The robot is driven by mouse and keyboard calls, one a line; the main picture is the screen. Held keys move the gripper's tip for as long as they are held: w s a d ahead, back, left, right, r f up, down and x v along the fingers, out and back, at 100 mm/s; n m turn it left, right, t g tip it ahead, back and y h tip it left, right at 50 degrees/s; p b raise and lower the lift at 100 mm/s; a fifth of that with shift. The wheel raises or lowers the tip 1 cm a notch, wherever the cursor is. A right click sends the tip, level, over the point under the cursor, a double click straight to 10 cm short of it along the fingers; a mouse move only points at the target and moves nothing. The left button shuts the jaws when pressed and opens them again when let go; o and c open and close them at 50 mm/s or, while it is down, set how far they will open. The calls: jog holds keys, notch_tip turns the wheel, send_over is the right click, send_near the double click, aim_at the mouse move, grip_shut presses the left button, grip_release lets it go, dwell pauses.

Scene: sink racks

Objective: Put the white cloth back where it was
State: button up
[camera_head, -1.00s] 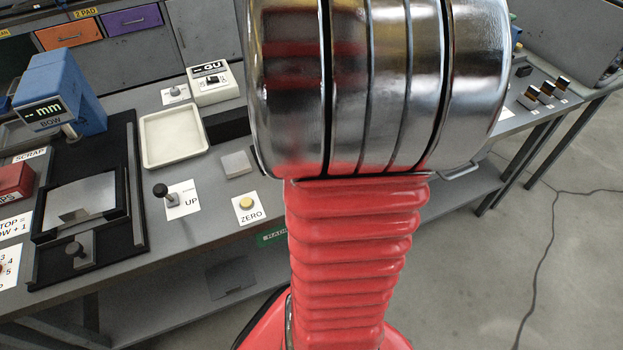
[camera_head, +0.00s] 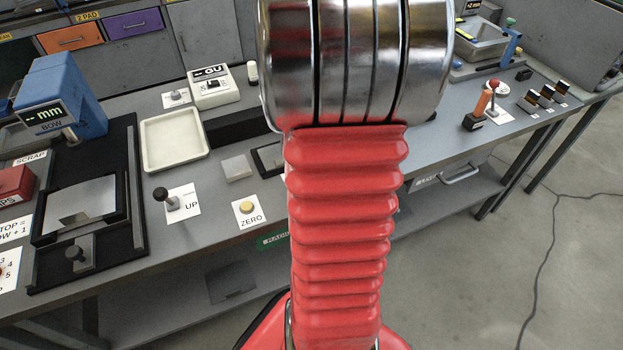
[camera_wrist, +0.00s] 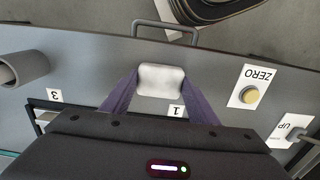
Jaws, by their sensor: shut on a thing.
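The white cloth (camera_wrist: 161,78) shows as a small bunched white piece in the middle of the wrist view. My gripper (camera_wrist: 160,88) is shut on it, with a dark purple-grey finger on each side. The cloth is over or near the grey bench's front edge, beside a label marked 1 (camera_wrist: 176,111). I cannot tell its height above the bench. In the head view my red and chrome arm hides the gripper and the cloth.
A ZERO button (camera_head: 246,208) and an UP lever (camera_head: 172,202) stand on the bench. A white tray (camera_head: 149,164) lies behind them. A bench handle (camera_wrist: 165,25) sticks out from the edge. A label marked 3 (camera_wrist: 55,96) and a grey cylinder (camera_wrist: 22,68) are at left.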

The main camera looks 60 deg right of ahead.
jog(key=shift+f, duration=0.15)
jog(key=o, duration=1)
notch_tip(320, 180, up, 12)
jog(key=shift+r, duration=0.1)
dwell(0.3)
jog(key=shift+w, duration=0.1)
dwell(0.6)
